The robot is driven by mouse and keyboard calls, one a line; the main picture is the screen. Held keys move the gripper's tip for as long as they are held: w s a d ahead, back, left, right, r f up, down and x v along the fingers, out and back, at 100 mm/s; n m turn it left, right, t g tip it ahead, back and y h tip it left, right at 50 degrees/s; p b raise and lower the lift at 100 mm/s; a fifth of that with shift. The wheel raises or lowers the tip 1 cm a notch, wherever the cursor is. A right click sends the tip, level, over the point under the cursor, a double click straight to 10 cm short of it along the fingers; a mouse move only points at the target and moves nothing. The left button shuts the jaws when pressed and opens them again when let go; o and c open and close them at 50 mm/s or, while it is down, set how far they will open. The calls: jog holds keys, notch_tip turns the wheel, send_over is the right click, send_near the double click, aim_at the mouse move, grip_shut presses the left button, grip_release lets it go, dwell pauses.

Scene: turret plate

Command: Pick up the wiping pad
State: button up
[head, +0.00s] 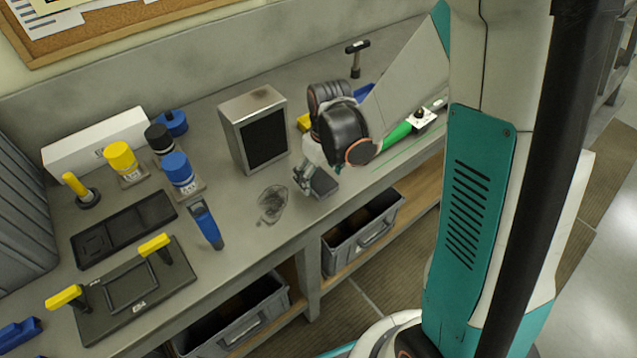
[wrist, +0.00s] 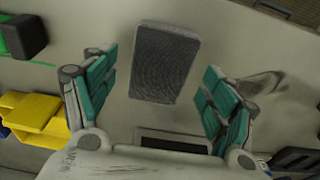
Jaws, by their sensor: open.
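The wiping pad (wrist: 165,62) is a dark grey, textured rectangular block lying on the grey bench top. In the wrist view it lies ahead of my gripper (wrist: 152,88), roughly in line with the gap between the teal-padded fingers. The fingers stand apart with nothing between them. In the head view the pad (head: 323,184) lies near the bench's front edge, partly hidden by my gripper (head: 303,182), which is just to its left. I cannot tell whether a fingertip touches the pad.
A grey box with a black front (head: 254,130) stands behind. A blue-handled tool (head: 206,224) and a black plate with yellow handles (head: 135,290) are farther left. A green-handled tool (head: 396,136) lies right. Yellow blocks (wrist: 35,118) are nearby.

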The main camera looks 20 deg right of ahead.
aim_at(319, 179)
jog(key=shift+w+f, duration=0.15)
jog(key=shift+f, duration=0.65)
jog(key=shift+c, duration=0.6)
jog(key=c, duration=1)
jog(key=shift+c, duration=0.2)
jog(key=shift+r, duration=0.15)
notch_tip(319, 179, up, 20)
jog(key=p, duration=0.5)
